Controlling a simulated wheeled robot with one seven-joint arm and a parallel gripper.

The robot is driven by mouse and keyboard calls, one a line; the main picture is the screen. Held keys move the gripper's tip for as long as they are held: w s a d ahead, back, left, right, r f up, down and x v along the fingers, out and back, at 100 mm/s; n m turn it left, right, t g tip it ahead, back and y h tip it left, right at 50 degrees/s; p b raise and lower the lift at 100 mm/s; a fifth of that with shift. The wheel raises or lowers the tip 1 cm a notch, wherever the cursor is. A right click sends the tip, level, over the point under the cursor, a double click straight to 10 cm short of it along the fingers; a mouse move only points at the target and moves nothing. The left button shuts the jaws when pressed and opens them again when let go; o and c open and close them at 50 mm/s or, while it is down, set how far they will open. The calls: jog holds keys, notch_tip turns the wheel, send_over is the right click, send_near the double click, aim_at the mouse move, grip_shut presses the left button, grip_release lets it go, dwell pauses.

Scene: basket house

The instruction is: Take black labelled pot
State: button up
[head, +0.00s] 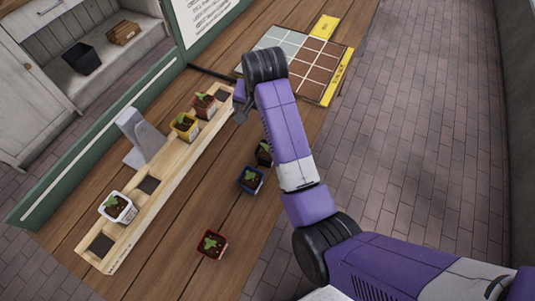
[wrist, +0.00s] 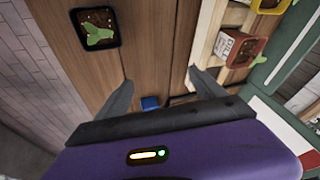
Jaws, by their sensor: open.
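The black pot (head: 262,158) holds a green seedling and stands on the wooden table, partly hidden behind my arm in the head view. In the wrist view the black pot (wrist: 82,43) is at the upper left, outside my fingers; I cannot make out a label on it. My gripper (head: 240,114) is above the table near the far end of the wooden rack. In the wrist view my gripper (wrist: 161,76) has its two fingers apart, with no pot between them.
The wooden rack (head: 165,190) holds white (head: 117,208), yellow (head: 185,127) and red (head: 203,107) pots and has empty slots. A blue pot (head: 250,181) stands close to the black one; another red pot (head: 211,245) stands nearer. A grid board (head: 325,47) lies at the far end.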

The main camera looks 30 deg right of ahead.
aim_at(267, 154)
jog(key=s+f+g, duration=0.1)
jog(key=s, duration=0.1)
jog(key=s+f+m+g, duration=0.1)
jog(key=s+g, duration=0.1)
jog(key=s, duration=0.1)
jog(key=s+f+m+g, duration=0.1)
jog(key=s, duration=0.2)
jog(key=shift+s+a+f, duration=0.25)
jog(key=shift+a, duration=0.15)
jog(key=shift+s+d+f+p, duration=0.15)
jog(key=shift+f+p, duration=0.25)
jog(key=shift+f, duration=1.55)
jog(key=shift+w+d+f+p, duration=0.1)
jog(key=shift+f+p, duration=0.25)
jog(key=shift+f, duration=1.55)
jog(key=c, duration=1.5)
jog(key=shift+r, duration=0.1)
